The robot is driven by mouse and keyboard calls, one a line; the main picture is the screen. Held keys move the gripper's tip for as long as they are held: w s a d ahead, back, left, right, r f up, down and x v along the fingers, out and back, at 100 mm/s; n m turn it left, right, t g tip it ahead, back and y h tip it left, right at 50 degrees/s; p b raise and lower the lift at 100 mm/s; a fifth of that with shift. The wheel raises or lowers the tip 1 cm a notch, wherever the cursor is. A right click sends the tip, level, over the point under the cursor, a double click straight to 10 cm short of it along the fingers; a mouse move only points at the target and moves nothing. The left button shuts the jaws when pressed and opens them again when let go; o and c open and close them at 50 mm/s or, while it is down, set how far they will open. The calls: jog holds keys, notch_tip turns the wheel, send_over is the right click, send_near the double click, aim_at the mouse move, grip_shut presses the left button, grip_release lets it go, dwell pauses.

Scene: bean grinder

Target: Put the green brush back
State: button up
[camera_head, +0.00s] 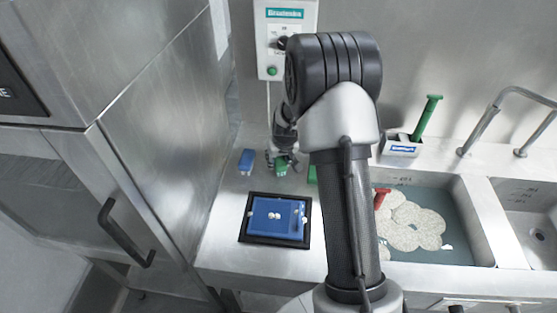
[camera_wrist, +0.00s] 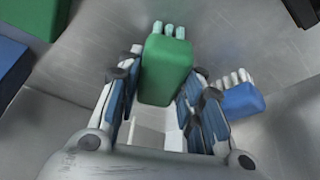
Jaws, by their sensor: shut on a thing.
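My gripper (camera_head: 284,155) is pointed down over the counter. The wrist view shows its two fingers on either side of a green brush (camera_wrist: 167,68), a block with pale bristles at its far end. The same brush shows as a small green patch (camera_head: 281,167) under my gripper in the head view. I cannot tell whether it touches the counter. A blue brush (camera_head: 246,161) is just left of my gripper; its white bristles show in the wrist view (camera_wrist: 242,100). Another green piece (camera_head: 312,175) is mostly hidden behind my arm.
A black-rimmed tray (camera_head: 243,236) with a blue board (camera_head: 275,216) lies in front of my gripper. On the right, a sink (camera_head: 462,225) holds pale discs and a red-handled thing (camera_head: 382,197). A green-handled tool (camera_head: 427,118) leans in a holder (camera_head: 402,148) behind it. A steel cabinet (camera_head: 160,120) bounds the left.

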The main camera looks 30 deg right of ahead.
jog(key=shift+f, duration=0.2)
jog(key=o, duration=1)
jog(key=shift+r, duration=0.15)
